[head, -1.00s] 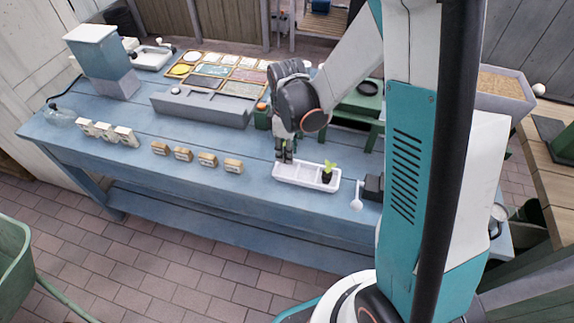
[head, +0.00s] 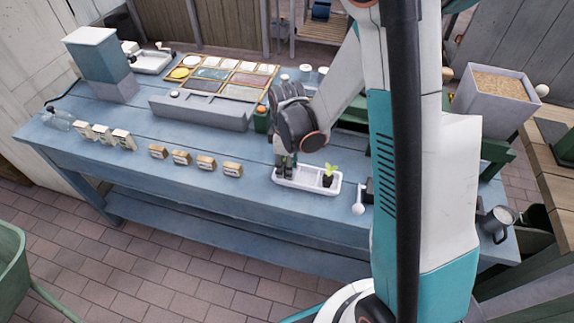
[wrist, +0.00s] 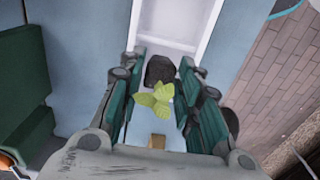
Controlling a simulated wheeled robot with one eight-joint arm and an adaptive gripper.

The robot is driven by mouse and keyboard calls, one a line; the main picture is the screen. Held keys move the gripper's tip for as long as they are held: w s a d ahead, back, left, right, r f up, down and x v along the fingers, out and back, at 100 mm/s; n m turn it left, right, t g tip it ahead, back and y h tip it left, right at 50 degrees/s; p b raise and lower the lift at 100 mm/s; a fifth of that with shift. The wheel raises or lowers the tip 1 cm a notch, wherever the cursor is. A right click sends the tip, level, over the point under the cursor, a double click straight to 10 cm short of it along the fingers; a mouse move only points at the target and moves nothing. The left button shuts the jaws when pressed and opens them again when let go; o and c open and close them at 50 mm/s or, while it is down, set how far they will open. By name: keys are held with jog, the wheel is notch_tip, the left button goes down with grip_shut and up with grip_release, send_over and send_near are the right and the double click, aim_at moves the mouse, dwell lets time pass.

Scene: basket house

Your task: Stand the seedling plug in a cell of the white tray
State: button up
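The white tray (head: 308,187) lies near the bench's front edge. A seedling with green leaves and a dark plug (head: 328,178) stands in its right end. My gripper (head: 285,172) points down at the tray's left end. In the wrist view my gripper (wrist: 161,70) is shut on another seedling plug (wrist: 160,69), dark, with pale green leaves (wrist: 155,98) towards the camera. The plug is at the near end of the white tray (wrist: 206,35). I cannot tell whether it touches the cell floor. In the head view my fingers largely hide this plug.
Several wooden label blocks (head: 206,163) stand left of the tray. A grey sill (head: 200,110) and a green box (head: 262,120) stand behind.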

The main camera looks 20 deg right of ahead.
jog(key=shift+o, duration=0.2)
jog(key=shift+r, duration=0.1)
notch_tip(320, 180, up, 12)
jog(key=p, duration=0.4)
jog(key=s+r+m+t, duration=0.7)
jog(key=s+r+m, duration=0.3)
jog(key=s+r, duration=0.5)
jog(key=shift+r+m, duration=0.4)
jog(key=shift+r, duration=0.25)
jog(key=shift+c, duration=0.2)
dwell(0.4)
